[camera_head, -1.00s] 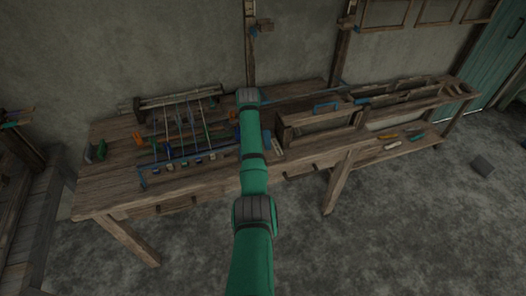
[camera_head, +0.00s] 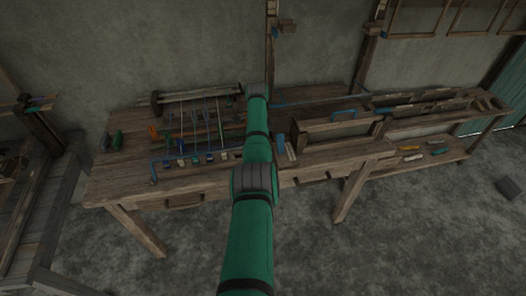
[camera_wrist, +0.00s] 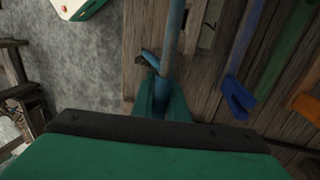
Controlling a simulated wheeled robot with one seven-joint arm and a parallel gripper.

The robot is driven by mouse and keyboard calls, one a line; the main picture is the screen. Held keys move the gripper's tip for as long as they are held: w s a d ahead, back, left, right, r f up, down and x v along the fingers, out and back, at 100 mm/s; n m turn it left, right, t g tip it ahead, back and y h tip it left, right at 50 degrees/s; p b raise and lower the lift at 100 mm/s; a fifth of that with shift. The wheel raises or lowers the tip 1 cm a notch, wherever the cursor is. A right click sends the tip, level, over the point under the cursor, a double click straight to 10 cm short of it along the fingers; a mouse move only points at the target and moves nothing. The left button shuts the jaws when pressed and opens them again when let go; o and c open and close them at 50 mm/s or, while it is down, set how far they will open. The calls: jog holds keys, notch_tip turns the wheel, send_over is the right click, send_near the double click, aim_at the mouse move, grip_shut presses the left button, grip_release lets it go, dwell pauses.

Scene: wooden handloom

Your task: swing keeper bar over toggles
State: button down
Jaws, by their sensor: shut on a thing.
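The keeper bar (camera_head: 154,172) is a thin blue bar with a bent end, along the front of the loom on the bench. Several small pale and blue toggles (camera_head: 195,159) sit in a row beside it, at the near ends of the coloured cords. I cannot tell from the head view whether the bar is over them. In the wrist view my gripper (camera_wrist: 163,100) is shut on a blue rod (camera_wrist: 174,45), which appears to be the keeper bar. In the head view my arm hides the gripper and the bar's right end.
The wooden bench (camera_head: 130,187) carries green and orange tools at its left. A wooden box with a blue handle (camera_head: 345,115) stands right of my arm. A low shelf at the right holds several small tools. The floor in front is clear.

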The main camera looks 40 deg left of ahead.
jog(key=shift+w+a+r, duration=0.15)
jog(key=shift+w+r, duration=0.05)
jog(key=c, duration=1.8)
grip_release()
jog(key=shift+w, duration=0.1)
jog(key=shift+c, duration=0.2)
jog(key=shift+o, duration=0.5)
jog(key=shift+d, duration=0.2)
jog(key=v, duration=1)
jog(key=shift+r, duration=0.3)
jog(key=shift+d, duration=0.1)
